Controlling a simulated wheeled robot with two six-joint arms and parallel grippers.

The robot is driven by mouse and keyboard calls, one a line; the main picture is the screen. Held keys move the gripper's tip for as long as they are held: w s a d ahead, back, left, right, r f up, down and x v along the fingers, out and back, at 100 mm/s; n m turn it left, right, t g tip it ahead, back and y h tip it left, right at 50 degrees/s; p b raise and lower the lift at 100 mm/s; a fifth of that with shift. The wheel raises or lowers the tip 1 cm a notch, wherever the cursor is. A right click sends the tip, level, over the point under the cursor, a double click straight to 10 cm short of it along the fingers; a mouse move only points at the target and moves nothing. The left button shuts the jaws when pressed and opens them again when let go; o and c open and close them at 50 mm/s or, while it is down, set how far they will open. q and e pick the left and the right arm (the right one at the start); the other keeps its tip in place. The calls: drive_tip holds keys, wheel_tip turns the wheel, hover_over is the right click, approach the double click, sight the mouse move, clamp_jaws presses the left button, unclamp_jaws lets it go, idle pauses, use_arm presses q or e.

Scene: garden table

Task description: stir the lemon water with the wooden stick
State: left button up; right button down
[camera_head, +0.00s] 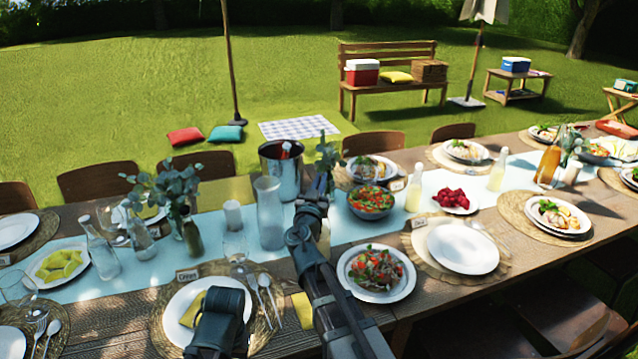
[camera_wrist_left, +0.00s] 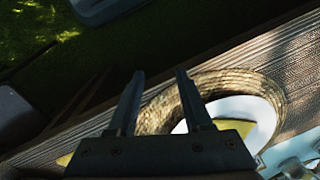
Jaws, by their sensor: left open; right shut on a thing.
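A tall clear glass carafe (camera_head: 268,212) stands upright on the pale runner, left of my right gripper. I cannot tell whether it is the one with the lemon water. My right gripper (camera_head: 319,188) is beyond the salad plate, between the carafe and the salad bowl. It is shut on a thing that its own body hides. I cannot make out the wooden stick. My left gripper (camera_wrist_left: 160,74) is open and empty in the left wrist view, above the table edge by a woven placemat (camera_wrist_left: 160,110) and a white plate (camera_wrist_left: 245,110).
A metal bucket (camera_head: 282,170) stands behind the carafe. A salad bowl (camera_head: 371,201) and a salad plate (camera_head: 377,293) are close to my right arm. A slim glass bottle (camera_head: 100,250), a leafy vase (camera_head: 190,232) and a white candle (camera_head: 233,215) stand to the left.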

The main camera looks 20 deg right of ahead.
drive_tip(key=shift+w+d, duration=0.35)
drive_tip(key=shift+w, duration=0.05)
drive_tip(key=shift+w+a, duration=0.65)
drive_tip(key=shift+a, duration=0.1)
idle(0.5)
drive_tip(key=shift+s+a, duration=0.7)
drive_tip(key=shift+s, duration=0.05)
